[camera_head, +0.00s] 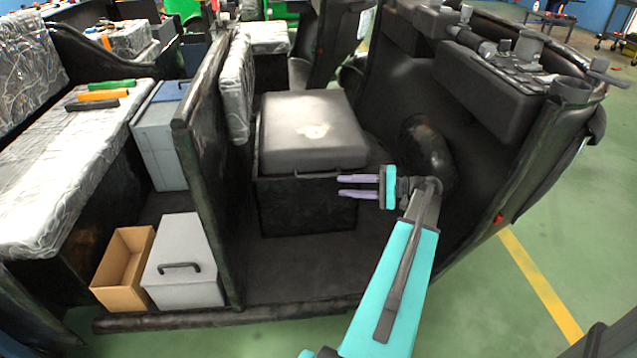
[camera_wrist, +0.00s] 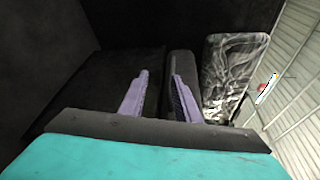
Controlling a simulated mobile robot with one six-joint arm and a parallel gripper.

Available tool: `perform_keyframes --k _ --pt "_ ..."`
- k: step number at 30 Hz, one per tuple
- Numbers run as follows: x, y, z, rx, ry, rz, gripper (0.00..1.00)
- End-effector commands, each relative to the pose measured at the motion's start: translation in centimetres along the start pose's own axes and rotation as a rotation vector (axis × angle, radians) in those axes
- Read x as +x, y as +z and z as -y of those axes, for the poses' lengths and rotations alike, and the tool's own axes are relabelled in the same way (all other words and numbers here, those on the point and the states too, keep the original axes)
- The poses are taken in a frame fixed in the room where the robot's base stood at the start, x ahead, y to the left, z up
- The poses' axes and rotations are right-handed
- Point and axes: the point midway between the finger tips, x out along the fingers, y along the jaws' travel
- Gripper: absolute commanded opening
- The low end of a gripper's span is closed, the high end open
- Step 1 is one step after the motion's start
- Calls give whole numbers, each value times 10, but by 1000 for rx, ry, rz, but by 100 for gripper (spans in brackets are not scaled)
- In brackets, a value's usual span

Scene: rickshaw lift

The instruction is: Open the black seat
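The black seat (camera_head: 312,130) is a thick cushion lid lying flat on a black box (camera_head: 305,205) in the middle of the vehicle; it looks closed. My gripper (camera_head: 342,186) has two purple fingers, one above the other with a gap between them. They point left at the box's front right side, just below the cushion's lower edge. In the wrist view my gripper (camera_wrist: 160,75) is open and empty. The cushion (camera_wrist: 181,62) shows as a dark band behind the right finger, with the dark box (camera_wrist: 105,85) to the left. Contact cannot be told.
A silver-wrapped backrest (camera_head: 237,85) stands left of the seat. A black partition (camera_head: 208,175) separates it from a grey box (camera_head: 183,265) and an orange crate (camera_head: 122,268). A black console (camera_head: 490,85) rises at the right. The vehicle floor (camera_head: 300,270) before the seat is clear.

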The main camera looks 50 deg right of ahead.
Motion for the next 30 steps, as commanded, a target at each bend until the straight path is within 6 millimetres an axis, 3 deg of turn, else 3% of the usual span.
perform_keyframes --k 3,9,22,30 --pt "-27 -8 10 -21 -43 -27 29" --pt "-41 -9 19 -34 -69 -38 29" --pt "-38 -9 18 -33 -68 -38 29" --pt "-15 -9 19 -33 -68 -37 29"
